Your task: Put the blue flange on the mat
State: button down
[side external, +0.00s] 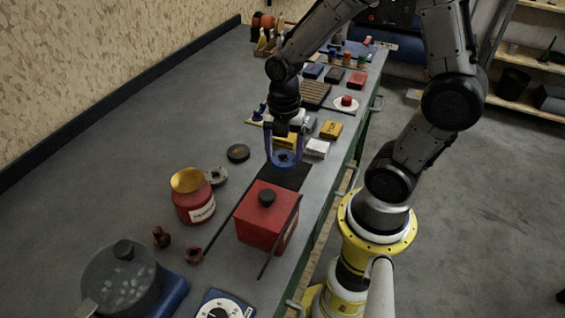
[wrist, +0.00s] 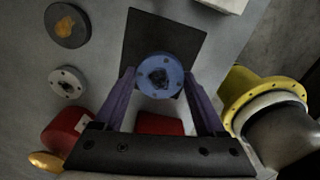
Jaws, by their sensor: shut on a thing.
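The blue flange (wrist: 160,75) is a round disc with a dark centre, held between the two fingers of my gripper (wrist: 163,92) in the wrist view. In the side view my gripper (side external: 285,158) is above the mat, with the blue flange (side external: 286,159) between its fingertips. The mat (side external: 289,177) is a flat dark rectangle, partly hidden behind the red box in the side view. In the wrist view the mat (wrist: 185,38) lies beneath and beyond the flange. I cannot tell the exact height of the flange over the mat.
A red box (side external: 262,222) with a black knob stands right in front of the mat. A red jar (side external: 193,203), a grey flange (side external: 216,175) and a dark disc (side external: 238,153) stand to the left.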

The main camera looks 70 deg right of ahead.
aim_at(282, 157)
jog(key=shift+w+f, duration=0.15)
jog(key=shift+f, duration=0.75)
jog(key=shift+w+f, duration=0.1)
jog(key=shift+f, duration=0.75)
jog(key=shift+f, duration=0.1)
grip_release()
jog(key=shift+f, duration=0.1)
